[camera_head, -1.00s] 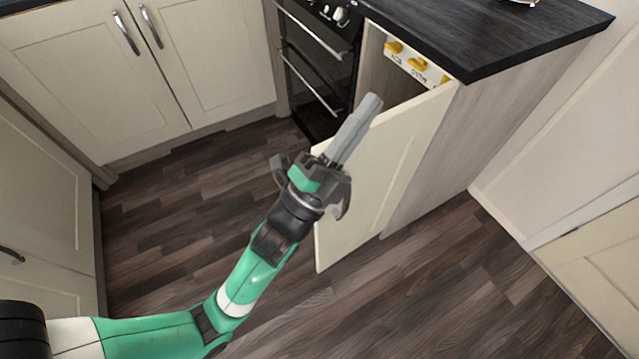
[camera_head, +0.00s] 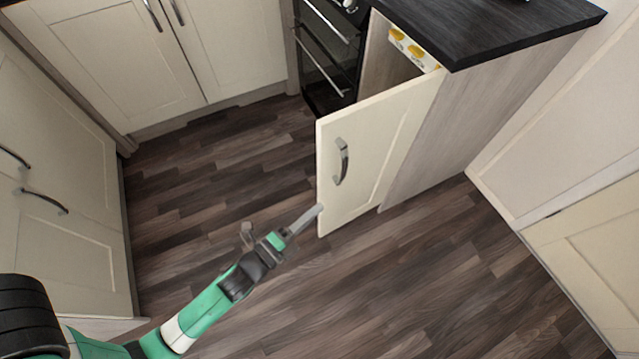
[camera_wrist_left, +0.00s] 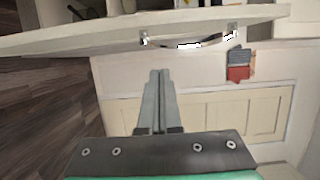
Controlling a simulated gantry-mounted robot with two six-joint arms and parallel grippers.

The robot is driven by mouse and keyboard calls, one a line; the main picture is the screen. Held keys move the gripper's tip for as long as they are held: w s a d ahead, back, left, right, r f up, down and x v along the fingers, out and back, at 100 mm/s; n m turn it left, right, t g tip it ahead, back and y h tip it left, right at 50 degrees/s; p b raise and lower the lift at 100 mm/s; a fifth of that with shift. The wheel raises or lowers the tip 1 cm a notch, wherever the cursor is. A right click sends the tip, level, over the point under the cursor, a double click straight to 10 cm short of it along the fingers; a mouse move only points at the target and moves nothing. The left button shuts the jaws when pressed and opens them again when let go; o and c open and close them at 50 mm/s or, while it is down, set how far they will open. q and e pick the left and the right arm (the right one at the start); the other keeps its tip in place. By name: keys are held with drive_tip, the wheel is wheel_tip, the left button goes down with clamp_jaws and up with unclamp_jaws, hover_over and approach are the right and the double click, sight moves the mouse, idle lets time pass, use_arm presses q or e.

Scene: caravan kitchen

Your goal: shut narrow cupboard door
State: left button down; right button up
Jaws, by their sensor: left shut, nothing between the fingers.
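The narrow cupboard door (camera_head: 375,155) is cream with a curved metal handle (camera_head: 341,161). It stands ajar, swung out from the cupboard (camera_head: 392,62) at the end of the worktop, with the inside partly showing. My left gripper (camera_head: 318,209) is shut and empty, low at the door's free edge near its bottom corner; I cannot tell whether it touches. In the left wrist view the shut fingers (camera_wrist_left: 157,75) point toward the door (camera_wrist_left: 100,36), which spans the top with its handle (camera_wrist_left: 190,42). My right gripper is not in view.
A dark oven (camera_head: 328,55) stands left of the cupboard, under the black worktop (camera_head: 490,28). Cream cupboards (camera_head: 140,65) line the back and left. The dark wooden floor (camera_head: 220,180) is clear. A cream wall (camera_head: 560,130) is at the right.

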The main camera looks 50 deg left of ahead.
use_arm(q)
drive_tip(key=w, duration=0.4)
drive_tip(key=p, duration=0.5)
hover_over(319, 188)
drive_tip(key=s+d, duration=0.2)
drive_tip(key=shift+w+d, duration=0.15)
